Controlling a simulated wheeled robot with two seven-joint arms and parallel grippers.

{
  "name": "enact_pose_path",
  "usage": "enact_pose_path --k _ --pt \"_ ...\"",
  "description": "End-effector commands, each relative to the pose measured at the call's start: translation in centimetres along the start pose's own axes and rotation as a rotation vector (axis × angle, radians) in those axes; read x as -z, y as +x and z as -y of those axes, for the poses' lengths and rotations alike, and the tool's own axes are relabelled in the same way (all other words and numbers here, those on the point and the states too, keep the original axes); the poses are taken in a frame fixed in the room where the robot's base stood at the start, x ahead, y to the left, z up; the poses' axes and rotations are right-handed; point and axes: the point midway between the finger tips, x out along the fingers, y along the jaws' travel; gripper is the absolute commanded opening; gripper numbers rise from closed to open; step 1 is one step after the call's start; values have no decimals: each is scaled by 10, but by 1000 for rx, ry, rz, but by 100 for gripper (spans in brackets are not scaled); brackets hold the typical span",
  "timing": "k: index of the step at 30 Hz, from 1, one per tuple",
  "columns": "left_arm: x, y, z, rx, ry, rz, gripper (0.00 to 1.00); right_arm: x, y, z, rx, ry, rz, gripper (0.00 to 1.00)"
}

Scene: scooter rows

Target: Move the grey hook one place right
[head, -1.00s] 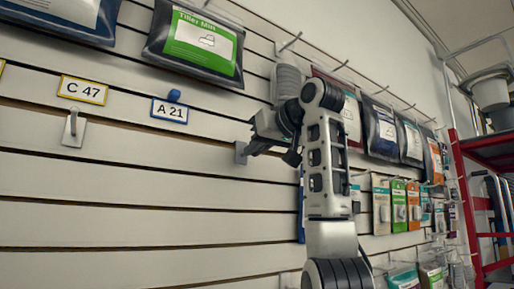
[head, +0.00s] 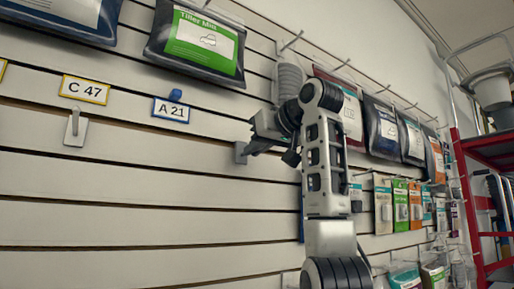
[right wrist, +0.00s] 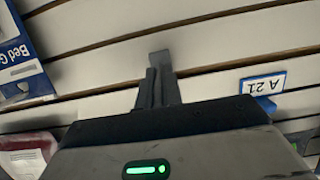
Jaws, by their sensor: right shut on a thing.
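The grey hook (head: 241,152) is at the slatwall, right of and below the A 21 label (head: 172,110). My right gripper (head: 254,149) is shut on it; the fingers cover most of the hook. In the right wrist view, the grey hook's plate (right wrist: 160,62) shows just beyond the closed fingertips (right wrist: 158,84), against or very near the wall; I cannot tell whether it is seated in a slot. My left gripper is not in view.
A paler hook on a plate (head: 75,130) sits under the C 47 label (head: 85,90). A blue knob (head: 175,95) is above A 21. Bagged goods (head: 198,42) hang above, and packets (head: 400,203) hang to the right. The lower left slats (head: 130,215) are bare.

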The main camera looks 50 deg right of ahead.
Motion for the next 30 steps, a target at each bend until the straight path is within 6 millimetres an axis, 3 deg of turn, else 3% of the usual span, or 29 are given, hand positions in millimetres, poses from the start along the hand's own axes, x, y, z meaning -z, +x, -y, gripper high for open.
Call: enact_pose_path --k 30 --pt "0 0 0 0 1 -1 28 2 8 0 -1 0 0 0"
